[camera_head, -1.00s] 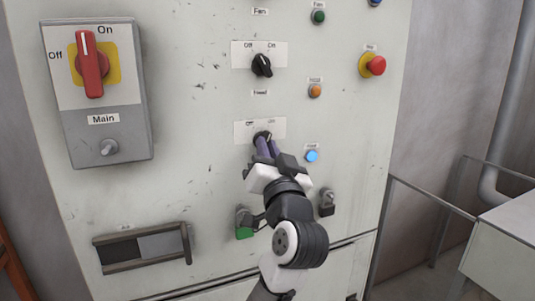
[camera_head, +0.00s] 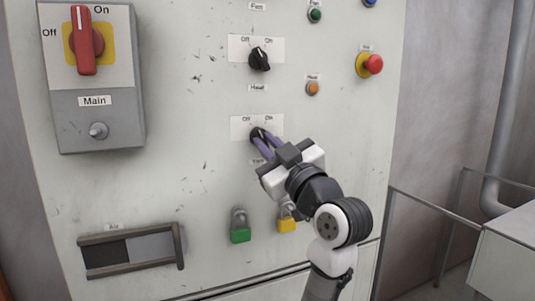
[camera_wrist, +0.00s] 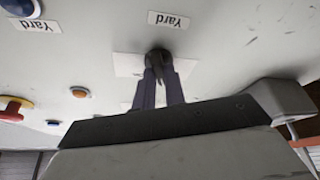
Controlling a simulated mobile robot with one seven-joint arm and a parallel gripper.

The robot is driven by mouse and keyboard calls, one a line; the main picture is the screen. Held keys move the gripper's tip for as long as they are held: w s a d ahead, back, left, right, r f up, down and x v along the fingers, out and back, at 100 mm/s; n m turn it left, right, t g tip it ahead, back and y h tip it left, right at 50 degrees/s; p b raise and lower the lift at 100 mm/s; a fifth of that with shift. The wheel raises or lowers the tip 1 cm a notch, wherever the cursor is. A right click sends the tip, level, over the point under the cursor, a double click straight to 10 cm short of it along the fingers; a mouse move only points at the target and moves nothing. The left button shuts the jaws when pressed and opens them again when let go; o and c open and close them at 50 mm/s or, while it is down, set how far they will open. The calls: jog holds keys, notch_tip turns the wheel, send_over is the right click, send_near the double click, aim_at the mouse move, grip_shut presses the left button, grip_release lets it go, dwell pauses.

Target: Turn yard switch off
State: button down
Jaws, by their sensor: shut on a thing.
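The yard switch (camera_head: 257,134) is a small black rotary knob on a white plate marked Off at left and On at right, on the grey panel. My gripper (camera_head: 262,145) is shut on this knob, its purple fingers reaching in from the lower right. In the wrist view, which is upside down, the fingers (camera_wrist: 160,85) are on either side of the black knob (camera_wrist: 158,58), beside a Yard label (camera_wrist: 168,19). The fingers partly cover the knob, so I cannot tell its exact pointing. A blue lamp (camera_wrist: 20,7) with a Yard label shows at the upper left there.
Another black switch (camera_head: 259,59) sits above. The red Main switch (camera_head: 85,40) is at left, and a red emergency button (camera_head: 370,64) at right. A railing (camera_head: 430,204) stands at right.

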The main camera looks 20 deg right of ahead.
jog(key=shift+n+y, duration=0.3)
jog(key=shift+n, duration=0.6)
jog(key=c, duration=1.5)
grip_release()
jog(key=shift+o, duration=0.2)
jog(key=shift+s+b, duration=0.1)
jog(key=shift+b, duration=0.2)
jog(key=b+v, duration=0.3)
jog(key=v, duration=1)
jog(key=shift+s+d, duration=0.2)
jog(key=shift+s, duration=0.15)
jog(key=shift+r, duration=0.1)
